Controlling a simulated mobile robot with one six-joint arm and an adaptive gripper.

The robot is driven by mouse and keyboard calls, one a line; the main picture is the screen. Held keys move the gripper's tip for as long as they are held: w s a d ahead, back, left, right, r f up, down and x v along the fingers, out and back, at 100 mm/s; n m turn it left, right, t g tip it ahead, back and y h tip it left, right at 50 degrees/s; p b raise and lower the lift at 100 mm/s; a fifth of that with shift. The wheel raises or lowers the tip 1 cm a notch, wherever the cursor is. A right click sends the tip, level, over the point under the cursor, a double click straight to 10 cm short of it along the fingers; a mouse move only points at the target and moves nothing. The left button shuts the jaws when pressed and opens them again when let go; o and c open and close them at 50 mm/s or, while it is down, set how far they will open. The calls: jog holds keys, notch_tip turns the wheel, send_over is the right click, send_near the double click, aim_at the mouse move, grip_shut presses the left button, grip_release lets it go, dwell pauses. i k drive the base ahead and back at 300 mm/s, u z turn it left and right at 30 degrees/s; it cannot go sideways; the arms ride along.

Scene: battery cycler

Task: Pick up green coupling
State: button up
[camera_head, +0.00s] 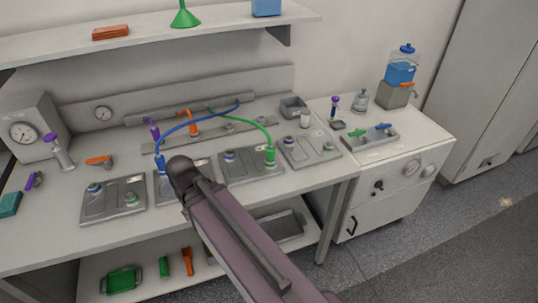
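The green coupling (270,156) stands upright on the grey plate (240,172) near the middle of the bench. It is on the end of a thin green hose (246,116) that arches up to the left toward the rear fixture. My arm reaches in from the bottom, and its dark rounded joint is left of the coupling, in front of the bench. My gripper does not show, so I cannot see its fingers. The coupling itself is not covered by my arm.
A blue hose (197,117) arches beside the green one, with a blue coupling (160,165) at its left end. Flat plates (113,207) and (310,158) another plate lie to either side. Gauges and valves stand at left; a white cabinet (375,195) adjoins at right. A shelf (150,45) overhangs behind.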

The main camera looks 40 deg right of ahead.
aim_at(270, 150)
jog(key=u, duration=0.1)
jog(key=k, duration=1.55)
jog(key=z, duration=0.6)
jog(key=i, duration=1)
jog(key=z, duration=0.1)
